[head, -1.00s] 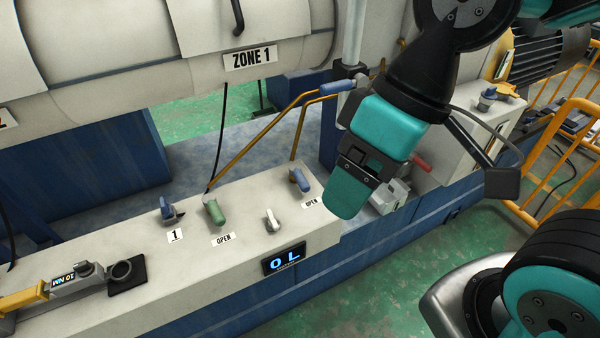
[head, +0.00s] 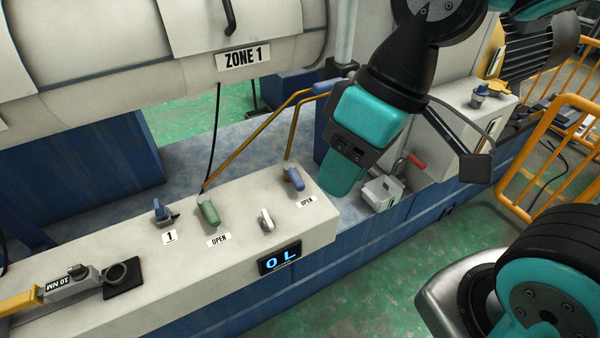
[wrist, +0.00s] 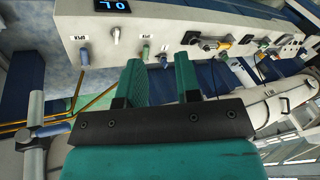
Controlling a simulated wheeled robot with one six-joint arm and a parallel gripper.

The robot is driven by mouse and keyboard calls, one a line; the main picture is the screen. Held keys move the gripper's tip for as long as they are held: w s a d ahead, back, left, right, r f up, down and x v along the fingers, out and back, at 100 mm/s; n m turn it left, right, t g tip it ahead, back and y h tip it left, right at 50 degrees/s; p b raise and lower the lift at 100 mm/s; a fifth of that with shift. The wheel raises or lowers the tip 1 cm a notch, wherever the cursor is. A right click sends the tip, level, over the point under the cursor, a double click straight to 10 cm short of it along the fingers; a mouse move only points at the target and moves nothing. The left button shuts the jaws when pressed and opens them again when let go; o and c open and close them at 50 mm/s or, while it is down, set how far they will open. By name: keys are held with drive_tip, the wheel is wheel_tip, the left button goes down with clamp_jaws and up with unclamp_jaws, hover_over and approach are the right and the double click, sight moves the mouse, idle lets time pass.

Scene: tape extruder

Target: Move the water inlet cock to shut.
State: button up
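Two cocks carry OPEN labels: a blue-handled one (head: 293,179) at the panel's right end and a green-handled one (head: 208,212) left of it. No label says water inlet, so I cannot tell for certain which is the water inlet cock. Both also show in the wrist view, the blue one (wrist: 84,56) at left and the green one (wrist: 146,51) near the middle. My gripper (head: 342,178) appears right of the blue cock in the head view, apart from it. In the wrist view my gripper (wrist: 160,75) has its fingers apart with nothing between them.
A white lever (head: 266,218) and a lit display (head: 279,258) are between the two cocks. Another blue handle (head: 162,211) is by label 1. Yellow pipes (head: 262,135) rise behind the panel. A grey box (head: 382,192) is near my gripper; yellow railing (head: 562,150) stands right.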

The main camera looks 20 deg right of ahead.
sight(294, 176)
drive_tip(key=shift+m+y, duration=0.3)
drive_tip(key=shift+m, duration=0.2)
drive_tip(key=w+f, duration=0.1)
drive_tip(key=w, duration=0.1)
drive_tip(key=w+f, duration=0.1)
drive_tip(key=w, duration=0.2)
drive_tip(key=w+d+f, duration=0.1)
drive_tip(key=w, duration=0.2)
clamp_jaws()
drive_tip(key=w+d+f+m+t+y+b, duration=0.1)
drive_tip(key=w+d+f+m+t, duration=0.1)
drive_tip(key=w+d+f, duration=0.75)
drive_tip(key=w+d+f+m+t+b, duration=0.1)
drive_tip(key=w+d+f+m+t, duration=0.1)
drive_tip(key=w+d+f, duration=0.7)
drive_tip(key=a+p+x, duration=0.1)
drive_tip(key=x, duration=0.4)
drive_tip(key=p+x, duration=0.1)
drive_tip(key=x, duration=0.3)
drive_tip(key=s+a+r+p+x, duration=0.1)
drive_tip(key=x, duration=0.4)
drive_tip(key=shift+a+f, duration=0.15)
drive_tip(key=shift+a, duration=0.35)
drive_tip(key=shift+a+f, duration=0.15)
drive_tip(key=shift+a, duration=0.55)
